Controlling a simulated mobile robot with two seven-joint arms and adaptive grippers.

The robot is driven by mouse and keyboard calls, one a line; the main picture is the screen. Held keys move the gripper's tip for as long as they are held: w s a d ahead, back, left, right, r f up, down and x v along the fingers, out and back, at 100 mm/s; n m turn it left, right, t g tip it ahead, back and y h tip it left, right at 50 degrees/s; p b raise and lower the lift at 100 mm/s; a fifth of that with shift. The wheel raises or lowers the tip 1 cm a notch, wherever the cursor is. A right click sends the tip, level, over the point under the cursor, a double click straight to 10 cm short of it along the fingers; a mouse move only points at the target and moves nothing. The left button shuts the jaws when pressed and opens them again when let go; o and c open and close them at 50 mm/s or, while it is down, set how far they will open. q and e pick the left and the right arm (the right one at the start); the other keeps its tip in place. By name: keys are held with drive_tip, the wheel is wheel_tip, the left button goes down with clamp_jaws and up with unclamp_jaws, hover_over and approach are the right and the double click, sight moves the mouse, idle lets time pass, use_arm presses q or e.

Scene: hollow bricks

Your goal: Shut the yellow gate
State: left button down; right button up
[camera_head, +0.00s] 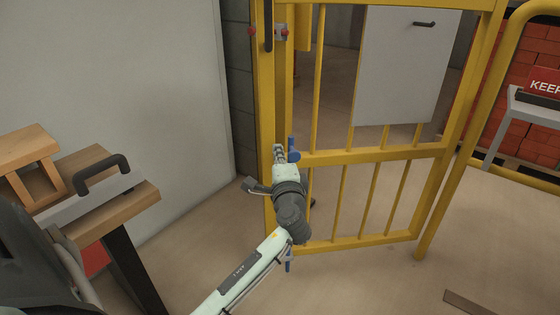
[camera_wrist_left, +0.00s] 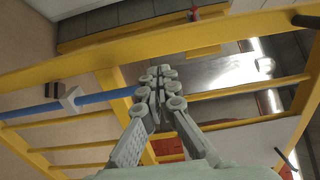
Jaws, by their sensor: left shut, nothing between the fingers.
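The yellow gate (camera_head: 375,156) stands upright in the middle of the head view, with a grey panel (camera_head: 400,75) on its upper part. Its left edge is close beside a yellow post (camera_head: 263,100); I cannot tell whether they touch. A blue upright rod (camera_head: 293,147) is on the gate's left side, partly hidden by my left arm. It also shows in the left wrist view (camera_wrist_left: 105,97). My left gripper (camera_head: 279,150) is shut and empty at the gate's left edge, near the rod's upper end. Its closed fingertips also show in the left wrist view (camera_wrist_left: 160,85). My right gripper is out of view.
A wooden-topped bench (camera_head: 80,185) with a dark handle (camera_head: 103,170) on it stands at the left. A yellow rail (camera_head: 470,130) and red bricks (camera_head: 540,60) are at the right. A flat strip (camera_head: 468,303) lies on the floor at lower right. Floor before the gate is mostly clear.

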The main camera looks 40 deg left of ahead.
sight(273, 132)
use_arm(q)
drive_tip(key=x, duration=0.6)
drive_tip(key=shift+w+a, duration=0.6)
drive_tip(key=shift+w, duration=0.05)
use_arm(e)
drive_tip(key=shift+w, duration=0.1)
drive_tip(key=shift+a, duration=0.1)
